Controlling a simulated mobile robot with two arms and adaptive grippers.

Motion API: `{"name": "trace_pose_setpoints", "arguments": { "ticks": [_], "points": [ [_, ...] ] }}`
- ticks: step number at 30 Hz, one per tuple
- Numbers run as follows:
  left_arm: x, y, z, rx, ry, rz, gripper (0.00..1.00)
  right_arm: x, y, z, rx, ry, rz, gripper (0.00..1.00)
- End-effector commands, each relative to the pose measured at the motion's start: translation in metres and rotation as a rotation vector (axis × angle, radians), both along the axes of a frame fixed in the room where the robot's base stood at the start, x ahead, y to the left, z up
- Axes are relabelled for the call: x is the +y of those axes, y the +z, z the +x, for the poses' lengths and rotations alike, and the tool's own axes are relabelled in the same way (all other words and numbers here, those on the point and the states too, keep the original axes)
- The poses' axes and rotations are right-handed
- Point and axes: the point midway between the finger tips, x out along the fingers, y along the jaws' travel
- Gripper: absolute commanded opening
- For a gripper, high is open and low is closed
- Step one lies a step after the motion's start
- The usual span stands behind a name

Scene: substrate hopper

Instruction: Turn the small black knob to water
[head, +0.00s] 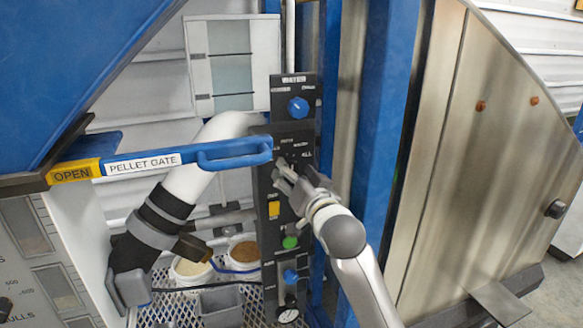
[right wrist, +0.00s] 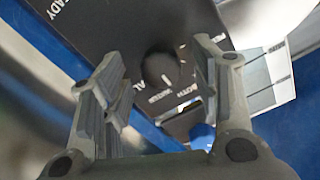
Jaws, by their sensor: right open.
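The black control panel (head: 294,120) stands upright in the middle of the head view. My right gripper (head: 284,170) is in front of it, just below the blue handle's end, and hides the small black knob there. In the right wrist view the small black knob (right wrist: 160,71) with a white pointer mark lies between the two open fingers of my right gripper (right wrist: 160,62). I cannot tell whether the fingers touch it. Labels reading BOTH and WATER are partly visible beside the knob.
The blue pellet gate handle (head: 235,152) reaches across close to my right gripper. The panel also has an upper blue knob (head: 298,107), a yellow switch (head: 274,209), a green button (head: 290,242) and a lower blue knob (head: 290,275). A blue post (head: 385,130) stands to the right.

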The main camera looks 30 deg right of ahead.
Motion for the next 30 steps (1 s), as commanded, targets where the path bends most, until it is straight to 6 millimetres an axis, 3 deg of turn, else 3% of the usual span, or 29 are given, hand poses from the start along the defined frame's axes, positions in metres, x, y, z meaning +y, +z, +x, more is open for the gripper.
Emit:
{"name": "trace_pose_setpoints", "arguments": {
  "ticks": [6, 17, 27, 30],
  "points": [
    [0.001, 0.005, 0.0, 0.0, -0.001, 0.002, 0.32, -0.004, 0.001, 0.018, 0.0, 0.0, -0.001, 0.56],
    [0.003, 0.005, 0.0, 0.0, -0.002, 0.003, 0.32, -0.005, 0.0, 0.021, -0.001, 0.001, 0.0, 0.56],
    [0.003, 0.006, 0.0, -0.001, -0.002, 0.003, 0.32, -0.005, 0.0, 0.021, 0.0, 0.0, 0.0, 0.14],
    [0.003, 0.006, 0.0, -0.001, -0.002, 0.003, 0.32, -0.005, 0.0, 0.021, 0.0, 0.0, 0.001, 0.11]
  ]
}}
